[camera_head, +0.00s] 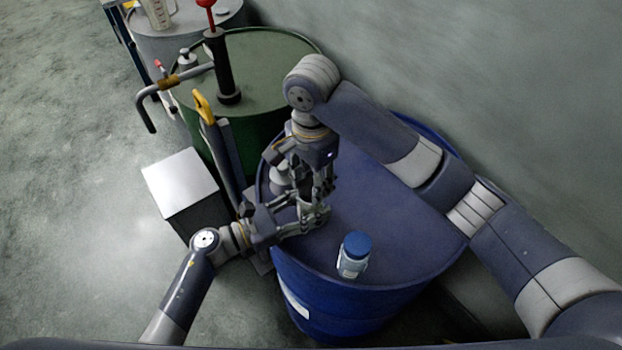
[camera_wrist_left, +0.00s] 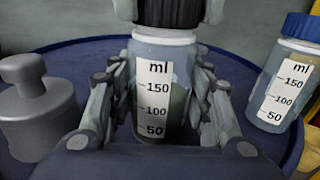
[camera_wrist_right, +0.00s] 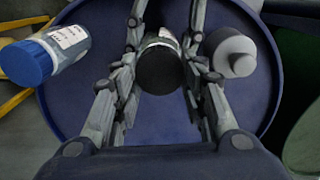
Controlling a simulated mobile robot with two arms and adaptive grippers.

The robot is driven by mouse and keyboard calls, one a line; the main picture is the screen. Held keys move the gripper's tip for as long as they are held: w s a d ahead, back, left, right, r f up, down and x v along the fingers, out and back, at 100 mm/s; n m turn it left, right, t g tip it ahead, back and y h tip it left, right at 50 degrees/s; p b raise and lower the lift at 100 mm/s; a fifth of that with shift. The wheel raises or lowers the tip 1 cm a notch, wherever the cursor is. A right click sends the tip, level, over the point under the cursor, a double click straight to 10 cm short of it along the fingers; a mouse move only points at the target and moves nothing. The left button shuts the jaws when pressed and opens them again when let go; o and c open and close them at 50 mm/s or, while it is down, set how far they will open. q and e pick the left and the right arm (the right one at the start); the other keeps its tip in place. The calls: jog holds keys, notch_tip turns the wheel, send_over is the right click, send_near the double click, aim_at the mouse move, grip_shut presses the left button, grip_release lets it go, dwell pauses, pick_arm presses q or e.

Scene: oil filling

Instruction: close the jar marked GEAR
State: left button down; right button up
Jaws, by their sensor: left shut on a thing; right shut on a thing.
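A clear jar (camera_wrist_left: 155,95) with a ml scale and darkish contents stands upright on the blue drum (camera_head: 400,225). My left gripper (camera_head: 308,217) is shut around the jar's body from the side. A black lid (camera_wrist_left: 168,12) is on top of the jar's neck; it also shows from above in the right wrist view (camera_wrist_right: 160,72). My right gripper (camera_head: 320,192) points down and is shut on this lid. Whether the lid is fully seated cannot be told. The word GEAR is not readable, and the grippers mostly hide this jar in the head view.
A blue-lidded jar (camera_head: 353,262) stands on the drum near its front edge. A grey knobbed weight-like piece (camera_wrist_left: 37,110) stands on the other side. A green drum (camera_head: 262,70) with a hand pump (camera_head: 222,75) and a metal box (camera_head: 181,180) are close by.

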jog(key=shift+m, duration=0.5)
jog(key=o, duration=0.7)
jog(key=shift+o, duration=0.2)
notch_tip(320, 180, up, 12)
pick_arm(q)
jog(key=c, duration=0.7)
grip_release()
jog(key=shift+c, duration=0.2)
